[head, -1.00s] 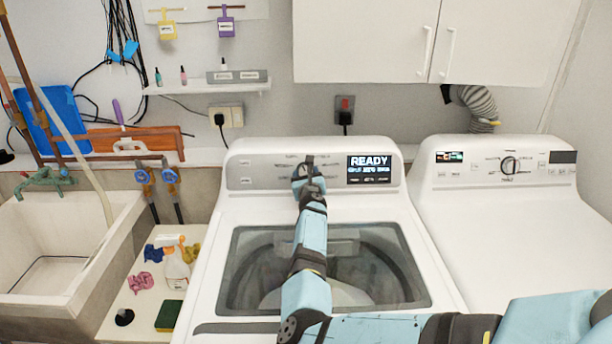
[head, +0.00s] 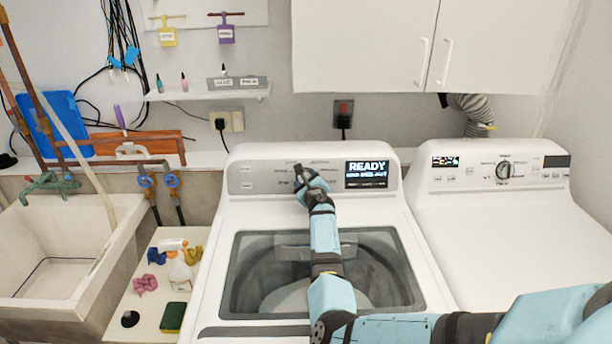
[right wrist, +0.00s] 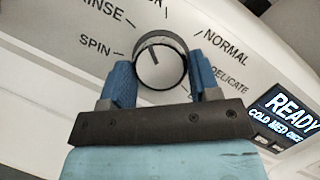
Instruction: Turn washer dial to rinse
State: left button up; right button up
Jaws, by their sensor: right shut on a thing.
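The washer dial (right wrist: 160,66) is a round white knob with a dark pointer line, seen in the right wrist view. The line points up and slightly left, towards the gap between RINSE (right wrist: 105,11) and a partly cropped label at the top edge. SPIN is at the left, NORMAL at the right and DELICATE at the lower right. My right gripper (right wrist: 161,78) is shut on the dial, one blue finger on each side. In the head view my right gripper (head: 308,180) is at the washer's panel (head: 262,176) and hides most of the dial. My left gripper is not in view.
The washer's display (head: 367,174) reads READY. The dryer (head: 500,230) with its own knob (head: 504,170) stands to the right. A sink (head: 65,250) and a ledge with a spray bottle (head: 181,272) are at the left. A wall cabinet (head: 370,45) hangs above.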

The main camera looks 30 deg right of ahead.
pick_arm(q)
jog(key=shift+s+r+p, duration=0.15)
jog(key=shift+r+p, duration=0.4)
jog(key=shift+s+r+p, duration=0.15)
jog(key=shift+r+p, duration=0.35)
pick_arm(e)
jog(key=shift+d+r+n+y, duration=0.15)
jog(key=shift+n+y, duration=0.2)
jog(key=shift+n, duration=0.6)
jog(key=shift+r+n+y, duration=0.15)
jog(key=shift+n+y, duration=0.2)
jog(key=shift+n, duration=0.6)
jog(key=o, duration=0.9)
jog(key=shift+w, duration=0.1)
jog(key=shift+c, duration=0.2)
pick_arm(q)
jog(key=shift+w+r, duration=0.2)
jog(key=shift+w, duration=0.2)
pick_arm(e)
jog(key=shift+o, duration=0.3)
jog(key=shift+f, duration=0.2)
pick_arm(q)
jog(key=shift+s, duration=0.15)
